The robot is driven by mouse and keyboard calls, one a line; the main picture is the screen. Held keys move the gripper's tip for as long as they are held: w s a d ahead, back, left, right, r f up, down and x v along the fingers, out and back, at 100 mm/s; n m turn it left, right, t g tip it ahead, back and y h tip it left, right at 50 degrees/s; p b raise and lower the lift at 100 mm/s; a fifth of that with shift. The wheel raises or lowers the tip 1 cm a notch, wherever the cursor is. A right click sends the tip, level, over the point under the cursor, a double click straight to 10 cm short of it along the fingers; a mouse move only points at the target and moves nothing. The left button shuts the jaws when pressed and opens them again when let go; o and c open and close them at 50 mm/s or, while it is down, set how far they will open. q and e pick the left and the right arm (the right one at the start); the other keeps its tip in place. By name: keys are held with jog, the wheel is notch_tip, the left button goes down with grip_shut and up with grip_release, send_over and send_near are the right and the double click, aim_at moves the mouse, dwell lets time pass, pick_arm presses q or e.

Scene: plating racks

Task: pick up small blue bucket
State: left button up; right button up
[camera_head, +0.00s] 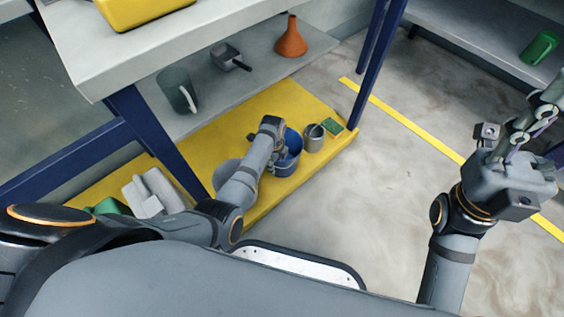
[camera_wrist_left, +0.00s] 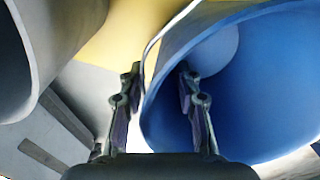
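The small blue bucket (camera_head: 287,165) stands on the yellow bottom shelf, partly hidden by my left arm. In the left wrist view the bucket (camera_wrist_left: 240,85) fills the right side, its open mouth toward the camera. My left gripper (camera_wrist_left: 158,82) is open over the near rim. One finger is outside the wall and the other is over the inside, with the rim between them. Gaps show between the fingers and the wall.
A grey metal cup (camera_head: 313,139) and a green sponge (camera_head: 333,127) are right of the bucket. A grey round container (camera_head: 228,175) is left of it. The middle shelf above holds a dark pitcher (camera_head: 178,92), a scoop (camera_head: 229,57) and an orange funnel (camera_head: 291,38). Blue posts frame the rack.

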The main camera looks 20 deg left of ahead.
pick_arm(q)
jog(key=shift+f, duration=0.1)
grip_shut()
jog(key=shift+s, duration=0.1)
dwell(0.3)
